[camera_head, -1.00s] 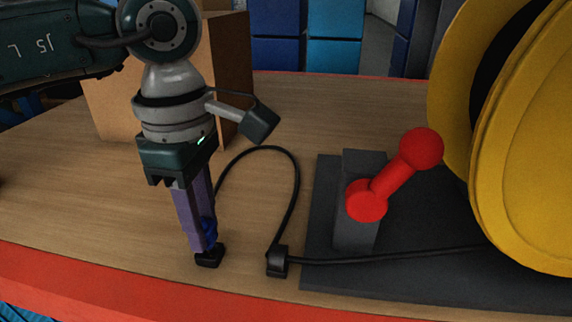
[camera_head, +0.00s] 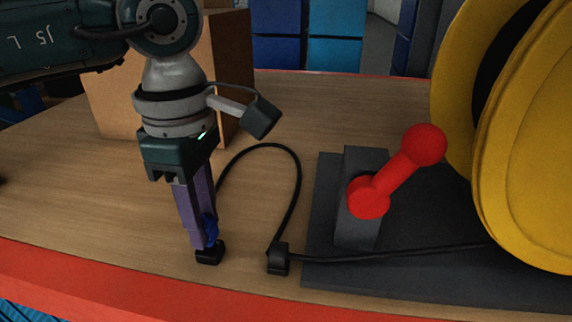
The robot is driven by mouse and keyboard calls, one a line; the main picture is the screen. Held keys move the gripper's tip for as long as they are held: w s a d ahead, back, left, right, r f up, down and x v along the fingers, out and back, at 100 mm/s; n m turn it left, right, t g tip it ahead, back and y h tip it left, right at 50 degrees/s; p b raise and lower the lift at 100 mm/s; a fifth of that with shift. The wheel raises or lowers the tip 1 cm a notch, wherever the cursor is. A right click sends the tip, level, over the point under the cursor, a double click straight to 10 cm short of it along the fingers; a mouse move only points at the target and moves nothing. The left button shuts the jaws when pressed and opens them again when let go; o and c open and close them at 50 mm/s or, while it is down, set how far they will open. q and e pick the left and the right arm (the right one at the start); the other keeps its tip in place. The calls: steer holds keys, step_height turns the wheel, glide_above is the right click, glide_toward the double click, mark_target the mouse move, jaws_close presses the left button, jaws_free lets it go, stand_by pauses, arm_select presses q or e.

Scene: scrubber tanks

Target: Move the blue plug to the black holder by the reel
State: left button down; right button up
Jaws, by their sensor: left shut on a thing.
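The blue plug (camera_head: 211,232) is between the fingers of my left gripper (camera_head: 206,240), which point down and are shut on it. The fingers hide most of the plug. A small black block (camera_head: 209,256) is right under the fingertips on the table; I cannot tell whether the plug sits in it. A second black block, the holder by the reel (camera_head: 278,264), stands to the right, beside the reel's dark base. A black cable (camera_head: 297,190) loops up from behind the gripper and comes down to this holder. My right gripper is not in view.
The yellow reel (camera_head: 520,150) stands at the right on a dark base plate (camera_head: 400,275). A red crank handle (camera_head: 395,180) is mounted on a grey post (camera_head: 357,228) there. A cardboard box (camera_head: 228,75) stands behind my left arm. The wooden table (camera_head: 70,200) is clear at the left.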

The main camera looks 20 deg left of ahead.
arm_select(q)
steer(key=shift+f, duration=0.15)
steer(key=shift+f+b, duration=0.8)
steer(key=shift+b, duration=0.1)
steer(key=shift+c, duration=0.4)
jaws_free()
steer(key=shift+r, duration=0.1)
steer(key=shift+r, duration=0.1)
step_height(320, 180, up, 8)
steer(key=p, duration=0.7)
steer(key=shift+r, duration=0.25)
steer(key=shift+f, duration=0.1)
